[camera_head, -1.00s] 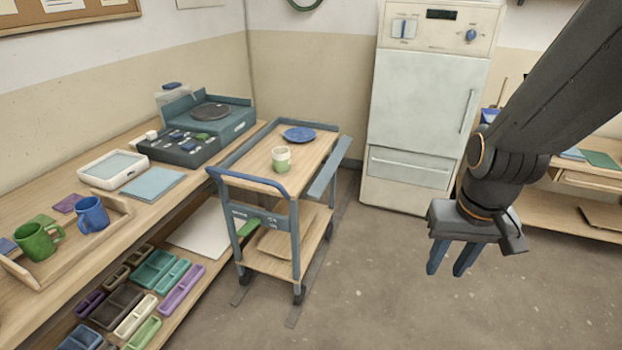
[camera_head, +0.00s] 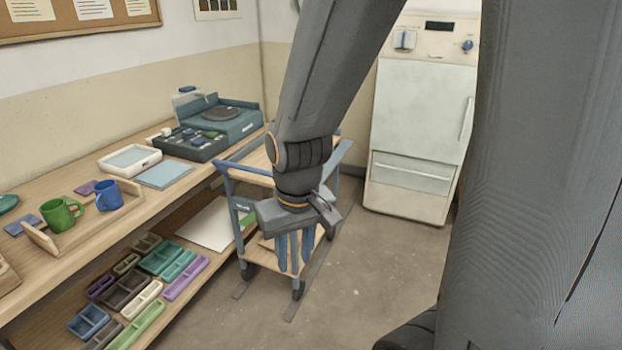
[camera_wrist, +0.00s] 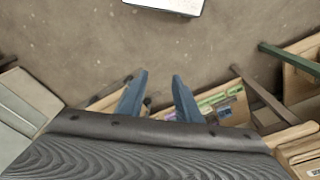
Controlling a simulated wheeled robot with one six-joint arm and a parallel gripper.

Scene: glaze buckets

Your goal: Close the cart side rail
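The cart (camera_head: 245,172) stands between the workbench and the kiln, with blue-grey rails and wooden shelves. Its side rail (camera_head: 338,155) is a flat blue-grey bar on the right side, slanting outward from the top; my arm covers part of it. My gripper (camera_head: 294,252) hangs fingers down in front of the cart in the head view, hiding much of the top. In the wrist view my gripper (camera_wrist: 158,97) has its two blue fingers apart with nothing seen between them. Whether it touches the cart cannot be told.
The workbench (camera_head: 130,205) on the left carries mugs, a tray and a turntable unit, with coloured trays on its lower shelf. The white kiln (camera_head: 420,135) stands behind right. Floor (camera_head: 385,265) is clear right of the cart. My own dark arm blocks the far right.

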